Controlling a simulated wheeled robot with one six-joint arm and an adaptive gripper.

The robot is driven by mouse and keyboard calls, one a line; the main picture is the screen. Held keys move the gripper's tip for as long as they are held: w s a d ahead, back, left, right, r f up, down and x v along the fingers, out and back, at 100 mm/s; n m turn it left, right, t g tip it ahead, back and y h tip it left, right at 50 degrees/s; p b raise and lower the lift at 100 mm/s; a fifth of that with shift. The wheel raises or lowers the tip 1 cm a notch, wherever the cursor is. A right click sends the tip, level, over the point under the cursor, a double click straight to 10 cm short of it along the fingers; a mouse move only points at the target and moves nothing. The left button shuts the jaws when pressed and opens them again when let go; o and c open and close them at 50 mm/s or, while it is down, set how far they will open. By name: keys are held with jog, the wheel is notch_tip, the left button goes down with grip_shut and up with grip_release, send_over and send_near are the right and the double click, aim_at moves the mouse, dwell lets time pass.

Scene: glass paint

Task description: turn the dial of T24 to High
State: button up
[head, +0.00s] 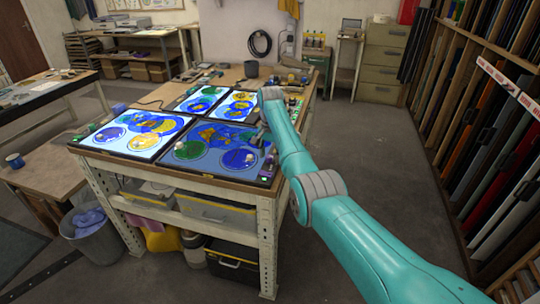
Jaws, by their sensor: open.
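Four lit panels with blue and yellow painted glass lie on the workbench. The front right panel (222,147) is dimmer than the front left panel (128,132). Small dark controls and a green light (265,178) show at the front right panel's right edge. I cannot read any label, so I cannot tell which panel is T24 or how its dial is set. My gripper (265,142) is a small dark shape at the end of my teal arm, over or beside the front right panel's right edge. It is open; contact with a dial cannot be made out.
The workbench (190,172) has storage boxes on its lower shelf. A grey bin (92,236) stands at its left, near a low wooden table (48,170). A rack of glass sheets (490,150) lines the right wall. The floor (375,150) between is clear.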

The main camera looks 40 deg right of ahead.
jog(key=shift+f, duration=0.1)
grip_shut()
jog(key=shift+n, duration=0.3)
jog(key=n, duration=0.3)
jog(key=shift+n, duration=0.3)
jog(key=n, duration=0.4)
jog(key=shift+w+a+n, duration=0.1)
jog(key=shift+n, duration=0.2)
jog(key=n, duration=0.4)
jog(key=shift+n, duration=1.7)
jog(key=shift+a, duration=0.1)
